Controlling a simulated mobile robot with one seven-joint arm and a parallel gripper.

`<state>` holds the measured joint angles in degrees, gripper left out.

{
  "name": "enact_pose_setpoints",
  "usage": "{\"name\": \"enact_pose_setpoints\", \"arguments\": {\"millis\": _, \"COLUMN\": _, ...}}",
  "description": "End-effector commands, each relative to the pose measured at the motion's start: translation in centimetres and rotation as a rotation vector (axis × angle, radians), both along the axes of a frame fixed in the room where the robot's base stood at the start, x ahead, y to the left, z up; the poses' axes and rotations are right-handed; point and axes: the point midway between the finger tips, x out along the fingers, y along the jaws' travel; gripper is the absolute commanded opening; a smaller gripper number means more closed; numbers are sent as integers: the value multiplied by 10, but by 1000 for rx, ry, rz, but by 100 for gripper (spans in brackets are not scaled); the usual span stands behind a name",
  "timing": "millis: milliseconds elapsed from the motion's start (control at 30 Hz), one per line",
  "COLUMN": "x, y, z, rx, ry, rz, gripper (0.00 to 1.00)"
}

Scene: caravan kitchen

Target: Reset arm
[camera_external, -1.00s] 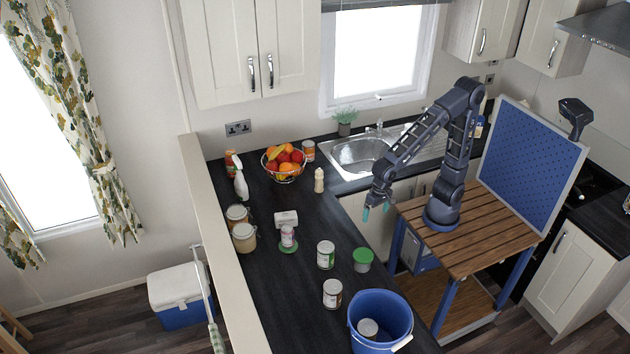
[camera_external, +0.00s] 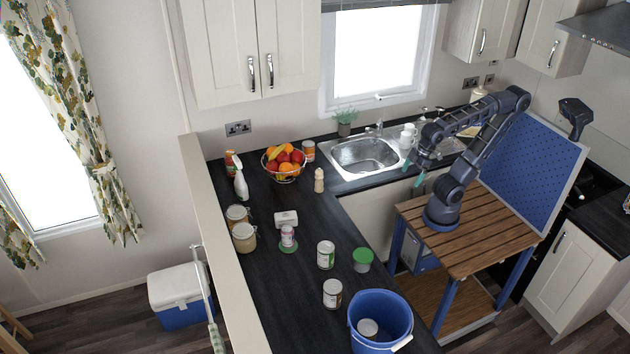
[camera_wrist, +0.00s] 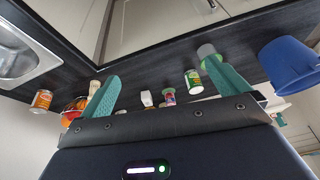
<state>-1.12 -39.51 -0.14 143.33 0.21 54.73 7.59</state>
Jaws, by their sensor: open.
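My gripper (camera_external: 412,173) is open and empty, with its teal fingers apart. It hangs in the air near the front edge of the sink counter, and my arm is folded back above the wooden-topped cart (camera_external: 480,238). In the wrist view the gripper (camera_wrist: 164,88) shows two spread fingers with nothing between them up close. Cans and the counter appear farther off behind the fingers.
On the dark counter stand a blue bucket (camera_external: 381,342) with a can inside, a green-lidded tub (camera_external: 362,260), several cans, jars, a spray bottle (camera_external: 241,182) and a fruit basket (camera_external: 283,164). The sink (camera_external: 365,153) lies left of my gripper. A blue pegboard (camera_external: 530,170) rises behind my arm.

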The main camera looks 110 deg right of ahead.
Motion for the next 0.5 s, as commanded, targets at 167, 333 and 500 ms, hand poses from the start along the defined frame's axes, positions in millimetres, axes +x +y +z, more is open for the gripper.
{"name": "enact_pose_setpoints", "arguments": {"millis": 167, "x": -19, "y": -4, "z": -4, "rx": -47, "ry": -24, "rz": 88, "gripper": 100}}
{"name": "enact_pose_setpoints", "arguments": {"millis": 333, "x": -22, "y": -5, "z": -5, "rx": -58, "ry": -27, "rz": 109, "gripper": 100}}
{"name": "enact_pose_setpoints", "arguments": {"millis": 500, "x": -22, "y": -4, "z": -5, "rx": -58, "ry": -27, "rz": 108, "gripper": 100}}
